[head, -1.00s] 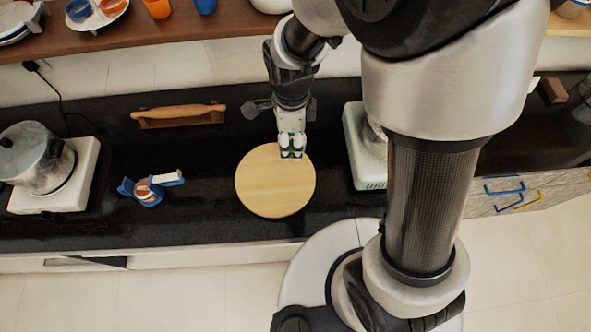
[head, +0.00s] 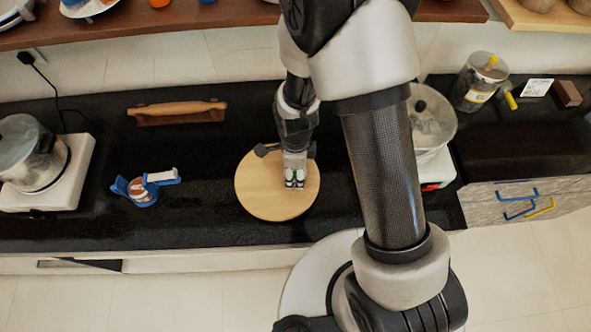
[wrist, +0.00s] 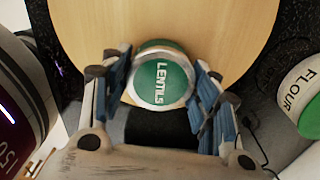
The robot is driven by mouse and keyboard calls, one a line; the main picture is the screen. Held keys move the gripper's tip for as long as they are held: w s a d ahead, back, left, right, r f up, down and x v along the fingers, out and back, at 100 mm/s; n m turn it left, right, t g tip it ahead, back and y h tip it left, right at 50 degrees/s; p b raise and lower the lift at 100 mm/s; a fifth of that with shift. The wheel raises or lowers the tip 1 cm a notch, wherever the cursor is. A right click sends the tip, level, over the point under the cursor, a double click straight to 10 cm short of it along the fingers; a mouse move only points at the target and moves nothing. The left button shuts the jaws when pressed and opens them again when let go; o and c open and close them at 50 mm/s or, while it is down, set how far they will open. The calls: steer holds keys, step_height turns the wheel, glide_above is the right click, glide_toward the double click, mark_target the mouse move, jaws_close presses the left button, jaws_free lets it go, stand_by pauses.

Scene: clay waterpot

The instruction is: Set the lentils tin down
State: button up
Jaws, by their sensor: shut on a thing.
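The lentils tin (wrist: 162,82) has a green lid with white lettering and a pale rim. In the wrist view it sits between my gripper's two blue-padded fingers, which are shut on its sides. A round wooden board (head: 268,199) lies on the dark counter, and its surface (wrist: 165,20) fills the background behind the tin. In the head view my gripper (head: 294,181) points down over the board's right half. The tin is hidden there by my gripper. I cannot tell whether its base touches the board.
A flour tin (wrist: 307,92) stands right of the board in the wrist view. A blue-and-white item (head: 144,188) and a rolling pin (head: 177,108) lie left of the board. A pot (head: 432,120) on a stove stands right. The board's left half is clear.

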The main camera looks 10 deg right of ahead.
steer(key=shift+f, duration=0.2)
steer(key=o, duration=1.3)
steer(key=shift+c, duration=0.2)
steer(key=shift+r, duration=0.15)
